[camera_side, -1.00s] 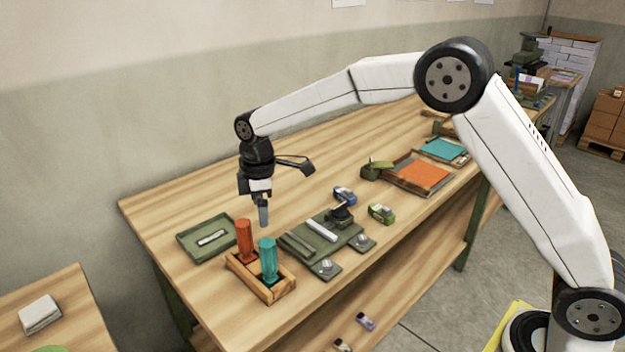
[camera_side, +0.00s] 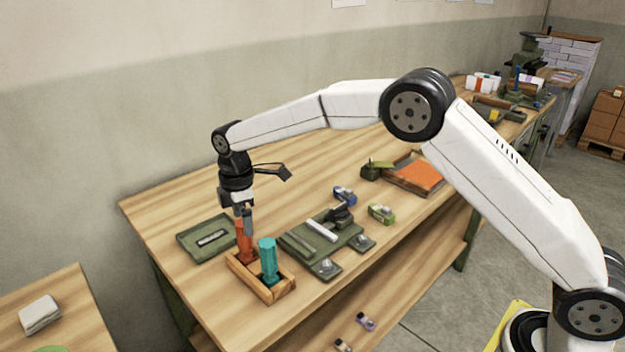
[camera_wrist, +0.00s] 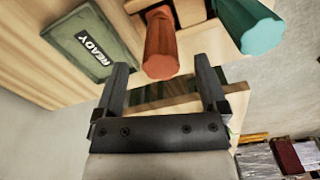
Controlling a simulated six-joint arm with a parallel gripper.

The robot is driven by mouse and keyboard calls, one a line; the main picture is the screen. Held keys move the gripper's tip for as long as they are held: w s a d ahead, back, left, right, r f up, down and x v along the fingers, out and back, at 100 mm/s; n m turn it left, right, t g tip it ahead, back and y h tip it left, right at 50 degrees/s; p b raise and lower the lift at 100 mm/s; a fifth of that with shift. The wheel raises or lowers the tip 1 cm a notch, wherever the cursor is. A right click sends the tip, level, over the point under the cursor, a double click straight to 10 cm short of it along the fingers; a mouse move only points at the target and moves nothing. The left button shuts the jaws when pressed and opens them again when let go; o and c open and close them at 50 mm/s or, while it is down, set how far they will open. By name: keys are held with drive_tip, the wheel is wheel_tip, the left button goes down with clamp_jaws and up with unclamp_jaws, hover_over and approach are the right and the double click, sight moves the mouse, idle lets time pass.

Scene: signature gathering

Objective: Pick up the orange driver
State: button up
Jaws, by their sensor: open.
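The orange driver (camera_side: 242,245) stands upright in a wooden holder (camera_side: 284,294) on the bench. A teal driver (camera_side: 268,258) stands beside it in the same holder. My gripper (camera_side: 243,217) is open and empty, with its fingers at the top of the orange driver in the side view, where they partly hide it. In the wrist view the orange driver (camera_wrist: 160,50) lies ahead of the open fingers of my gripper (camera_wrist: 165,80), roughly between their lines. The teal driver (camera_wrist: 250,28) is to the right there, outside the right finger's line.
A green tray (camera_side: 183,240) lies left of the holder; in the wrist view it reads READY (camera_wrist: 62,40). A green fixture plate (camera_side: 300,237) is close to the right. Blue (camera_side: 345,195) and green (camera_side: 381,213) small items lie farther right. The bench's back left is bare.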

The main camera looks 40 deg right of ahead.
sight(246, 244)
drive_tip(key=shift+a+f, duration=0.1)
drive_tip(key=shift+f, duration=2.5)
clamp_jaws()
